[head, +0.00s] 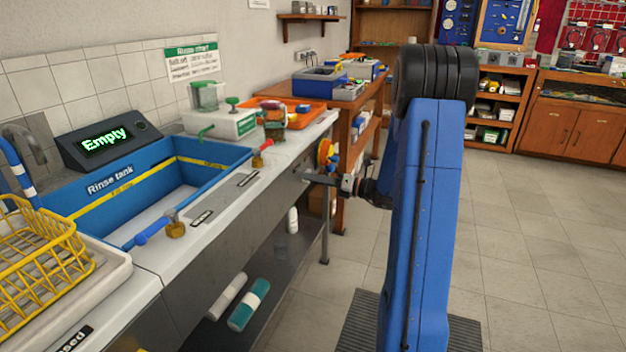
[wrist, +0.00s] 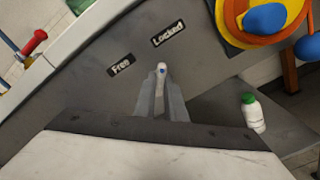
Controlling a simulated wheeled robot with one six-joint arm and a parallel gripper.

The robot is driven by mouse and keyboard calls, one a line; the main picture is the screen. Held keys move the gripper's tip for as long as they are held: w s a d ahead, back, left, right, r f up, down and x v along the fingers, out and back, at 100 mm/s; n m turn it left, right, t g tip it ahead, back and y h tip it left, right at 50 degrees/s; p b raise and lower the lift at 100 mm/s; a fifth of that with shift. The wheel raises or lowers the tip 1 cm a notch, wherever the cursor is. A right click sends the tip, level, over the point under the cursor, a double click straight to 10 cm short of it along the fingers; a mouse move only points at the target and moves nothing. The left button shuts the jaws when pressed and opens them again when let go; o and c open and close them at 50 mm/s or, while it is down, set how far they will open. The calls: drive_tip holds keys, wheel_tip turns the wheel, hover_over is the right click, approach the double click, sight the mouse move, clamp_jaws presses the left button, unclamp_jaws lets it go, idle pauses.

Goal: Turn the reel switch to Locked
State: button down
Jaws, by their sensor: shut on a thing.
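In the wrist view, the reel switch (wrist: 161,69) is a small pale lever with a blue mark, on the grey bench front. A "Free" label (wrist: 121,65) is to its left and a "Locked" label (wrist: 168,34) is above it. My gripper (wrist: 161,80) is shut on the lever, with a finger on each side. The lever's tip shows between the fingers; its base is hidden. Its exact setting is hard to tell. In the head view, my gripper (head: 312,179) is at the bench front, and the switch cannot be made out there.
The orange and yellow reel (head: 327,154) is on the bench front close to my gripper; it also shows in the wrist view (wrist: 232,32). A red-handled valve (head: 262,153) stands on the bench edge above. A white bottle (wrist: 253,114) is below right. Open floor lies right.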

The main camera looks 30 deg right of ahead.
drive_tip(key=shift+f+m, duration=0.1)
drive_tip(key=shift+m, duration=0.4)
drive_tip(key=c, duration=1.8)
unclamp_jaws()
drive_tip(key=shift+s+d, duration=0.1)
drive_tip(key=v, duration=1.7)
drive_tip(key=shift+s+d, duration=0.1)
